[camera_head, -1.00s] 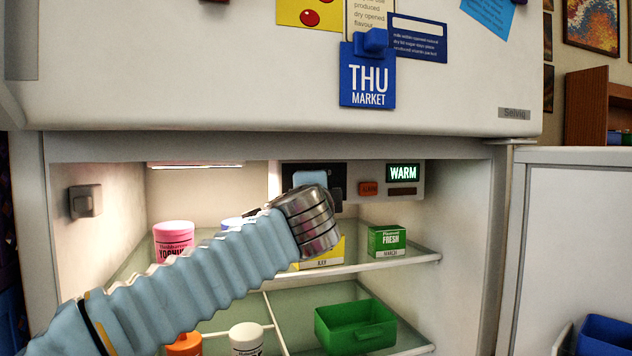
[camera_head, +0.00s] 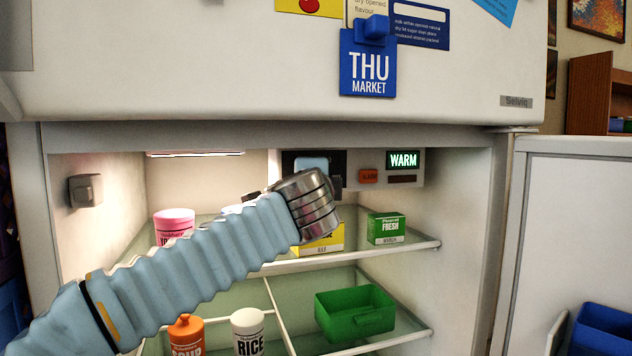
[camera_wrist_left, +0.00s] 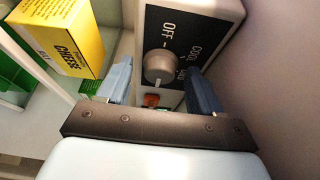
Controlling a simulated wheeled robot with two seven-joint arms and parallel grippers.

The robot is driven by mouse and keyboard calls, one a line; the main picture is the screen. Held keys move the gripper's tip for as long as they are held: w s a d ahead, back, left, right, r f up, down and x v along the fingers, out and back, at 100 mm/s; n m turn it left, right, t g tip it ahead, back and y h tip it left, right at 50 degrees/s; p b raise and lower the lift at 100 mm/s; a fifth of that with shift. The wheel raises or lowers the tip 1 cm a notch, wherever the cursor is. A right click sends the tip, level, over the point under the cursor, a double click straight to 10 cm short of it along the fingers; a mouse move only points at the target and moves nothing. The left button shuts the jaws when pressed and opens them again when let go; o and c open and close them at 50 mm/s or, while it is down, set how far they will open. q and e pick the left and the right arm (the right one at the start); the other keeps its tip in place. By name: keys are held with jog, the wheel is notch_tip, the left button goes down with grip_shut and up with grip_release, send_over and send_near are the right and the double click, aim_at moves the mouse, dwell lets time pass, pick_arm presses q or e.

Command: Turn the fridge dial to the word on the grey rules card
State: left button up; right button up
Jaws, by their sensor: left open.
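The round grey dial (camera_wrist_left: 159,67) sits on a black panel in the left wrist view, with OFF and COOL readable and another word partly covered. A pale mark shows at its lower edge there. My left gripper (camera_wrist_left: 160,72) is open, one finger on each side of the dial; I cannot tell if they touch it. In the head view a light blue fingertip (camera_head: 312,163) shows before the black panel (camera_head: 334,163), and the dial is hidden. A lit display (camera_head: 403,160) beside it reads WARM. I cannot make out a grey rules card. My right gripper is not in view.
Below the panel are a yellow box (camera_head: 322,240), a green box (camera_head: 386,229), a pink tub (camera_head: 174,222) and a green bin (camera_head: 354,312). The freezer door above bears a blue THU MARKET card (camera_head: 368,68). The open fridge door (camera_head: 575,225) stands at right.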

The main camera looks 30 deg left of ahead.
pick_arm(q)
jog(key=shift+s, duration=0.1)
jog(key=b+v, duration=0.1)
jog(key=v, duration=1.2)
jog(key=shift+s+d+b, duration=0.2)
jog(key=shift+s+b, duration=0.1)
jog(key=shift+b, duration=0.1)
jog(key=shift+w, duration=0.1)
